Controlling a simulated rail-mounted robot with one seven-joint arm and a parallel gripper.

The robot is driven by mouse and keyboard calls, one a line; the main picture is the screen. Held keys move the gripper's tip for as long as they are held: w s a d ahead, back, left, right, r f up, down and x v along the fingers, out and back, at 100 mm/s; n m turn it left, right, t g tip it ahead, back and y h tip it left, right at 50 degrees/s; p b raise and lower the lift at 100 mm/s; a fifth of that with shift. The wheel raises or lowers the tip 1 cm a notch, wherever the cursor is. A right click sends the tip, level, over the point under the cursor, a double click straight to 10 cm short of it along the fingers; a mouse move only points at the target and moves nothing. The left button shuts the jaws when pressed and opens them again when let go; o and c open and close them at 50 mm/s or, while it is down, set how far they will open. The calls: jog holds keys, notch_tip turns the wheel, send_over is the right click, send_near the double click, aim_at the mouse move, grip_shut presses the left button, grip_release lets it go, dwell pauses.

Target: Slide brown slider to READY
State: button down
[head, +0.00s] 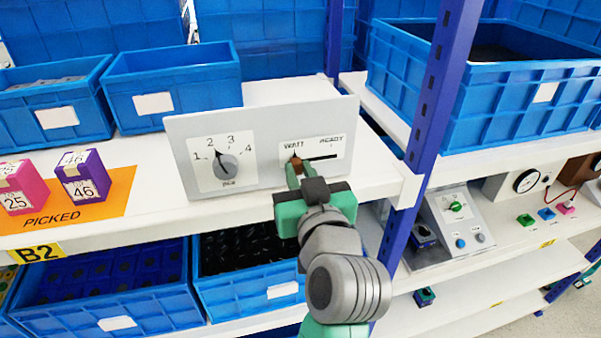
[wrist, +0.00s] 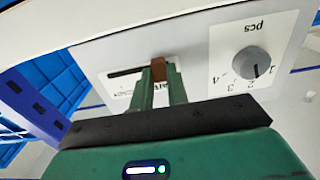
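The brown slider (head: 297,161) sits at the left end of a dark horizontal slot, under the label WAIT, on the grey panel (head: 265,124). The READY label (head: 331,139) is at the slot's right end. My gripper (head: 294,172) reaches the slider from the front and partly hides it. In the wrist view, which shows the panel upside down, the slider (wrist: 158,70) stands between the two green fingertips (wrist: 159,82). The fingers look closed against its sides, with the empty slot running to the left there.
A round knob (head: 226,167) with a 1 to 4 dial is left of the slider. A blue rack post (head: 432,115) stands right of the panel. Blue bins (head: 172,85) are behind. Purple (head: 83,177) and pink (head: 22,190) boxes sit on the orange PICKED mat (head: 112,200).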

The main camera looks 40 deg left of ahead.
jog(key=w+d+b, duration=0.2)
jog(key=w, duration=0.1)
jog(key=w+d+b, duration=0.1)
jog(key=w, duration=0.1)
jog(key=shift+f, duration=0.15)
jog(key=shift+w+d, duration=0.3)
jog(key=shift+w, duration=0.1)
jog(key=c, duration=1.4)
grip_release()
jog(key=shift+w, duration=0.1)
jog(key=shift+o, duration=0.2)
jog(key=b+v, duration=0.2)
jog(key=v, duration=0.6)
jog(key=s+d+r+m+t+h+p, duration=0.4)
jog(key=s+d+r+m+t+h, duration=0.1)
jog(key=d+r, duration=0.5)
jog(key=s+d+r+m+t+h+p, duration=0.4)
jog(key=d+r+m+t+h, duration=0.3)
jog(key=d+r+t+h, duration=0.3)
notch_tip(320, 180, up, 4)
jog(key=shift+s+d+f+t+p, duration=0.2)
jog(key=shift+s+d+t+p, duration=0.25)
jog(key=shift+s, duration=0.4)
